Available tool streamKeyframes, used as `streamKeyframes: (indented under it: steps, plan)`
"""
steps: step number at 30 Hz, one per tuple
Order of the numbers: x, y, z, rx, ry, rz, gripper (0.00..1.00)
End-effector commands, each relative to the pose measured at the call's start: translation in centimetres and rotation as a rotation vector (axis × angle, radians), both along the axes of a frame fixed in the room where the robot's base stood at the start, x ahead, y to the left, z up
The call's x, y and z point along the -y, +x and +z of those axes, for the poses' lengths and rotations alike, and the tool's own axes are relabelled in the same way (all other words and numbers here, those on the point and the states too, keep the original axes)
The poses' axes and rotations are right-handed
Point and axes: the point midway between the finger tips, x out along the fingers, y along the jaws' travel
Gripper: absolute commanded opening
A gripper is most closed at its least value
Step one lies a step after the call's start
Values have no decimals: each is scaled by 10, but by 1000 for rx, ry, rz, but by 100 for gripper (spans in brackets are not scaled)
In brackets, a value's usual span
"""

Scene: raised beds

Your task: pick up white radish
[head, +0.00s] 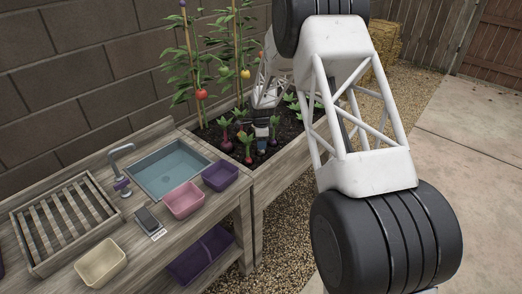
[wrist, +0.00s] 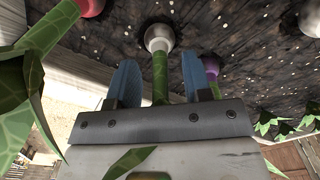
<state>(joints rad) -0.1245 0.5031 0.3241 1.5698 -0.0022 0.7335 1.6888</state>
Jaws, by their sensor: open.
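A white radish (wrist: 159,37) sits in the dark soil in the wrist view, with its green stem running down between my fingers. My gripper (wrist: 160,82) is open, its two blue fingers apart on either side of the stem and not visibly touching it. In the head view my gripper (head: 262,132) is low over the planted bed, among the plants. I cannot make out the white radish there.
In the wrist view a red root (wrist: 90,7) is at upper left, a purple one (wrist: 211,68) close beside the right finger. A pale root (wrist: 312,18) shows at the right edge. Staked tomato plants (head: 201,94) rise behind; a pink bin (head: 184,200) stands by the sink (head: 172,166).

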Motion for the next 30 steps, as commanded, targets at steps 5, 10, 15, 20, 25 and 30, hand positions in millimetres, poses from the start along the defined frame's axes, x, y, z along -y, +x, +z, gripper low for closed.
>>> streamKeyframes:
  steps: [5, 10, 15, 20, 25, 30]
  plan:
    - [0, 0, -6, 2, 0, 0, 45]
    - [0, 0, -6, 2, 0, 0, 45]
    - [0, 0, -6, 1, 0, 0, 45]
    - [0, 0, -6, 1, 0, 0, 45]
    - [0, 0, -6, 1, 0, 0, 19]
    - [0, 0, -6, 1, 0, 0, 0]
